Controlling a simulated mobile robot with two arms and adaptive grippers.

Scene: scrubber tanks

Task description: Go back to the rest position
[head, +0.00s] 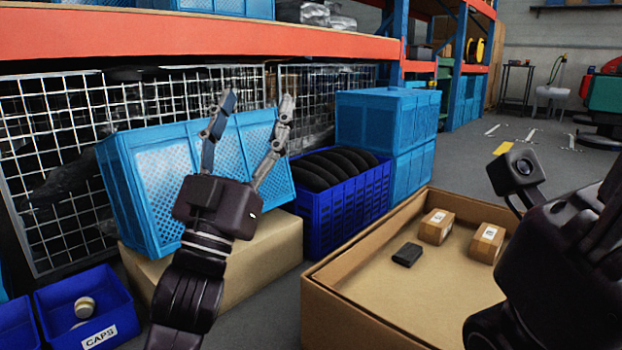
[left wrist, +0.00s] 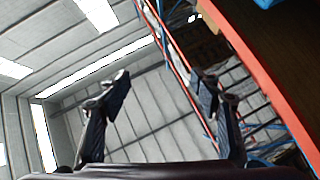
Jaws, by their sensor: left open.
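My left gripper (head: 250,108) is raised in the middle-left of the head view, in front of a tilted light-blue crate. Its two fingers point up and stand apart with nothing between them. The left wrist view also shows the open fingers (left wrist: 162,92), with the ceiling and a rack behind them. My right arm shows dark at the right edge of the head view, above the cardboard box. Its fingertips cannot be made out.
An open cardboard box (head: 345,307) holds two small cartons (head: 436,226) and a black block (head: 407,254). The light-blue crate (head: 160,185) leans on a carton (head: 275,246). A dark-blue crate (head: 347,208) holds black rings. A CAPS bin (head: 62,296) sits lower left. Orange-beamed shelving (head: 200,36) runs behind.

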